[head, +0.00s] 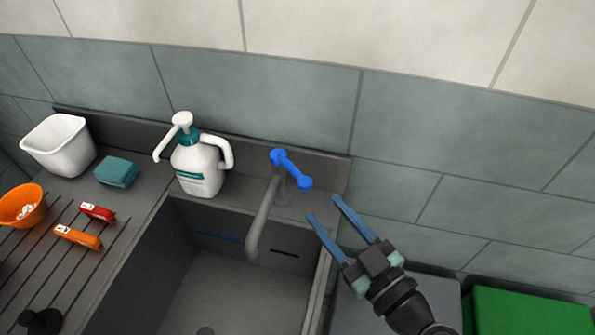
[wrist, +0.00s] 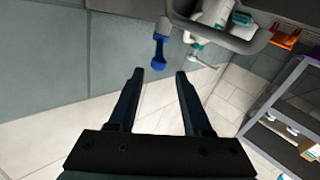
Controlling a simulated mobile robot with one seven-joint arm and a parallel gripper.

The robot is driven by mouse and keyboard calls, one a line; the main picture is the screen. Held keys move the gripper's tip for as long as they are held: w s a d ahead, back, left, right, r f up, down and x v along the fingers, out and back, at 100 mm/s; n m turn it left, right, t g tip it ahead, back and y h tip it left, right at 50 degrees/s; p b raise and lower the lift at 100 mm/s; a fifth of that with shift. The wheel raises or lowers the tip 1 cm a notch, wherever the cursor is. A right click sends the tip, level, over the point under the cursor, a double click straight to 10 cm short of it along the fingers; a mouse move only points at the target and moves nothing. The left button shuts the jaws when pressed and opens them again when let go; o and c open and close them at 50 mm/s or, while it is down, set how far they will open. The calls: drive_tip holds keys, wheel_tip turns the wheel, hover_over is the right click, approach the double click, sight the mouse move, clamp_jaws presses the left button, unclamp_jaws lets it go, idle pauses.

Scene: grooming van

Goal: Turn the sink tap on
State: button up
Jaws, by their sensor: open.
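The sink tap has a grey curved spout (head: 262,220) over the basin and a blue lever handle (head: 291,169) on top, slanting down to the right. In the wrist view the blue handle (wrist: 159,54) is ahead of the fingers, a little beyond the left fingertip. My gripper (head: 322,206) is open and empty, with its blue fingers pointing toward the tap from the right. The fingertips are apart from the handle, to its lower right in the head view. The gripper also shows in the wrist view (wrist: 159,75). No water shows at the spout.
A white pump bottle (head: 198,168) stands left of the tap. A white tub (head: 60,146), teal sponge (head: 117,172), orange bowl (head: 22,206) and red (head: 97,212) and orange (head: 78,237) items sit on the drainboard. A green surface (head: 530,312) is at right.

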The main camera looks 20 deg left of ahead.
sight(298, 172)
drive_tip(key=p+x, duration=0.2)
drive_tip(key=x, duration=0.8)
drive_tip(key=shift+w+a, duration=0.1)
drive_tip(key=shift+w, duration=0.1)
clamp_jaws()
idle(1.0)
